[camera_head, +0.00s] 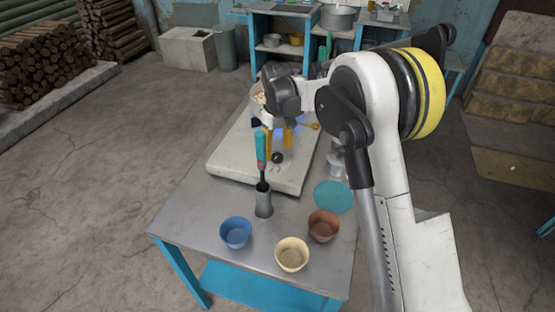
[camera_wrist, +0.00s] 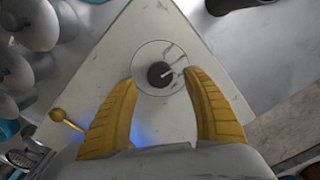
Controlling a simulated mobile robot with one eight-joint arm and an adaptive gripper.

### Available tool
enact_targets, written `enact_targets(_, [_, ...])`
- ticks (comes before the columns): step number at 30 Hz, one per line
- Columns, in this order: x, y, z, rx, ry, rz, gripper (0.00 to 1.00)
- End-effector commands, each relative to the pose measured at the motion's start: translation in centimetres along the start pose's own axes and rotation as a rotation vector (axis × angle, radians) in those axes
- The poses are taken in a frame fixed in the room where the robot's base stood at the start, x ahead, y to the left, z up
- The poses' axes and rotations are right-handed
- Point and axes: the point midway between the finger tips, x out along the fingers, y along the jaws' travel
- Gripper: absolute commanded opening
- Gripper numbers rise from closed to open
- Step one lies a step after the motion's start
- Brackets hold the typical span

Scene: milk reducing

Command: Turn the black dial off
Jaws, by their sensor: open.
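The black dial (camera_head: 277,158) is on the front part of the pale cooktop (camera_head: 230,160). In the wrist view the dial (camera_wrist: 158,76) is a round black knob inside a thin marked circle. A light pointer line on it runs toward the upper right. My gripper (camera_head: 278,151) is open above the cooktop, with its yellow fingers pointing down near the dial. In the wrist view the fingers stand on either side of the dial, with gaps; contact is not visible. A blue glow (camera_wrist: 137,135) shows on the cooktop behind the fingers, partly hidden by my gripper.
A teal-handled utensil (camera_head: 261,150) stands in a grey holder (camera_head: 264,203) close to the cooktop's front edge. A yellow-ended handle (camera_wrist: 57,115) is left of my fingers.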

Motion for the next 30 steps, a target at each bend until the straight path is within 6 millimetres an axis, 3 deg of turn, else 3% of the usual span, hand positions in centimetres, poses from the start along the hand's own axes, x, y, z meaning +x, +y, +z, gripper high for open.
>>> enact_targets(1, [1.1, 0.0, 0.0, 0.000, 0.000, 0.000, 0.59])
enact_targets(6, [2.6, 0.0, 0.0, 0.000, 0.000, 0.000, 0.59])
enact_targets(16, [2.8, 0.0, 0.0, 0.000, 0.000, 0.000, 0.59])
enact_targets(21, [2.8, 0.0, 0.0, 0.000, 0.000, 0.000, 0.08])
enact_targets(22, [2.8, 0.0, 0.0, 0.000, 0.000, 0.000, 0.03])
enact_targets(30, [2.8, 0.0, 0.0, 0.016, 0.000, 0.000, 0.03])
